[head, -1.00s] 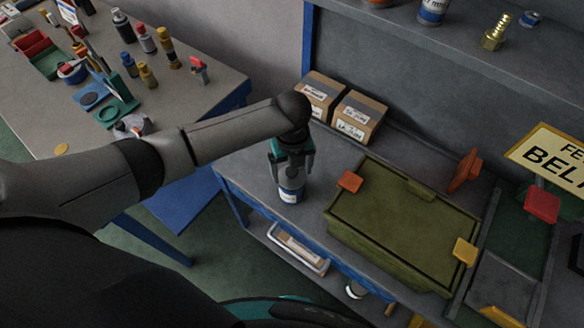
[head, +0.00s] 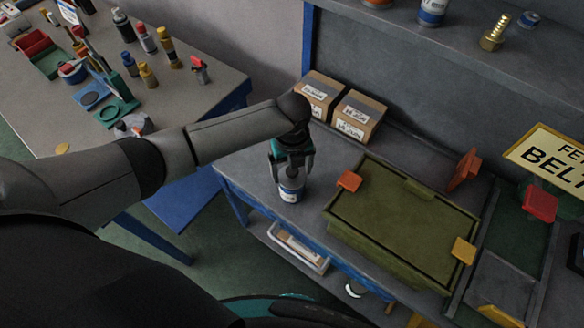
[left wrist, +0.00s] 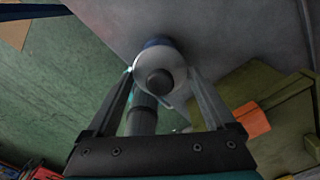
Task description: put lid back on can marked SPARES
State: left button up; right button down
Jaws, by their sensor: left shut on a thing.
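A small can (head: 290,190) with a pale label and blue bands stands upright on the grey bench, near its left end. Its lettering is too small to read. My left gripper (head: 291,173) points down over the can's top. In the left wrist view, a pale round lid (left wrist: 176,66) with a dark knob lies between the fingertips of my left gripper (left wrist: 162,76), which is shut on it. The blue of the can (left wrist: 158,42) shows at the lid's far edge. I cannot tell whether the lid touches the can's rim. My right gripper is not in view.
An olive crate (head: 400,225) with coloured tabs stands right of the can. Two cardboard boxes (head: 357,115) stand behind it. A white tray (head: 298,248) is on the shelf below. Another table (head: 190,95) with bottles and tools is at the left.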

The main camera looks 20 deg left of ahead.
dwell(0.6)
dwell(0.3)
pick_arm(q)
jog(key=o, duration=1.1)
jog(key=shift+r+p, duration=1.35)
jog(key=shift+p, duration=0.25)
jog(key=shift+r+p, duration=0.85)
jog(key=shift+r, duration=1.3)
